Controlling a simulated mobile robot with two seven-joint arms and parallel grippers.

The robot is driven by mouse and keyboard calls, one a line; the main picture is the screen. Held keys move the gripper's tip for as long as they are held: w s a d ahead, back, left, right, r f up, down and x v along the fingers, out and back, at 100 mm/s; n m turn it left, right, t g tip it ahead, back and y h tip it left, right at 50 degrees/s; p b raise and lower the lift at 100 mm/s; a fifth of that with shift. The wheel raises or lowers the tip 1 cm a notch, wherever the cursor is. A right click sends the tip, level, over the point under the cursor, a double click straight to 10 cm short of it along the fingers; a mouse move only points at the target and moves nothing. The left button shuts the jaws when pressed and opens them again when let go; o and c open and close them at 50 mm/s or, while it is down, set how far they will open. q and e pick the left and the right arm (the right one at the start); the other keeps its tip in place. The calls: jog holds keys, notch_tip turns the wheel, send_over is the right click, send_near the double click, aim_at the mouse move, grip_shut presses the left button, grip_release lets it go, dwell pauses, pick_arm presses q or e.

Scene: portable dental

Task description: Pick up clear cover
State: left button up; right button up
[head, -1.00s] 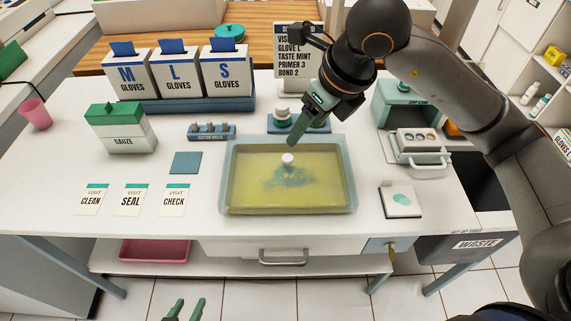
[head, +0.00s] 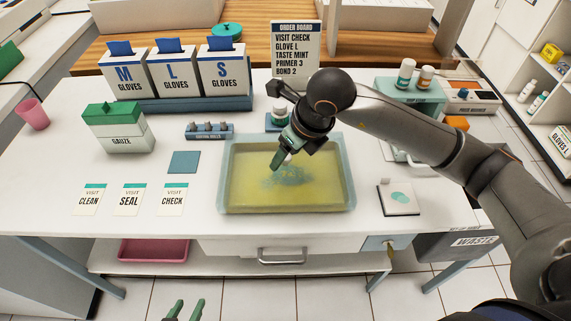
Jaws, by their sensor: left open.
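The clear cover (head: 240,190) is a see-through yellowish sheet over the pale blue-rimmed tray (head: 227,205) at the middle of the table. A blurred bluish shape shows through it. My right gripper (head: 277,165) reaches down over the cover's middle, with its green fingers at the small white knob. The gripper hides most of the knob, so I cannot tell whether the fingers are shut on it. My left gripper (head: 185,310) is open and empty at the bottom edge, below the table front.
Glove boxes (head: 172,75) and a gauze box (head: 118,130) stand at the left. Three visit cards (head: 128,199) lie left of the tray. A white pad (head: 399,199) lies right of it. The order board (head: 295,48) stands behind. My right arm crosses the table's right side.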

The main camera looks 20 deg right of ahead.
jog(key=shift+c, duration=0.3)
grip_shut()
jog(key=shift+r, duration=0.1)
